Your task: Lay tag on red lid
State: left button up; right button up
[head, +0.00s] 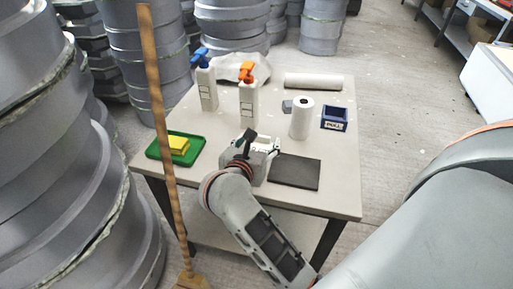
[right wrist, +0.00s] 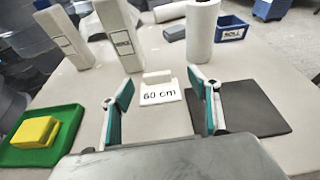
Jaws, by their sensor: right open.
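A white tag (right wrist: 160,96) reading "60 cm" shows in the right wrist view, with a small pale block-like part at its back edge. It is ahead of my right gripper (right wrist: 160,86), between the two spread fingers and apart from both. The right gripper (head: 262,144) is open and empty, low over the middle of the table in the head view. There it largely covers the area of the tag, so I cannot make the tag out clearly. I see no red lid in either view. My left gripper is not in view.
The table (head: 330,200) holds a dark mat (head: 294,172), a green tray (head: 158,150) with a yellow block (head: 179,145), two spray bottles (head: 248,103), a paper roll (head: 301,120) and a blue bin (head: 334,119). A wooden pole (head: 157,90) stands at left. Grey moulds (head: 60,150) crowd the left.

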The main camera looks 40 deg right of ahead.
aim_at(261, 137)
jog(key=shift+w+a+f, duration=0.15)
jog(key=shift+f, duration=0.4)
jog(key=shift+w+d+f+y, duration=0.2)
jog(key=shift+y, duration=0.1)
jog(key=b+x, duration=0.1)
jog(key=x, duration=0.2)
jog(key=b+x, duration=0.1)
jog(key=x, duration=0.2)
jog(key=shift+w+f+b, duration=0.25)
jog(key=shift+f+b, duration=0.15)
jog(key=shift+d+r, duration=0.1)
jog(key=shift+r, duration=0.05)
jog(key=c, duration=1.2)
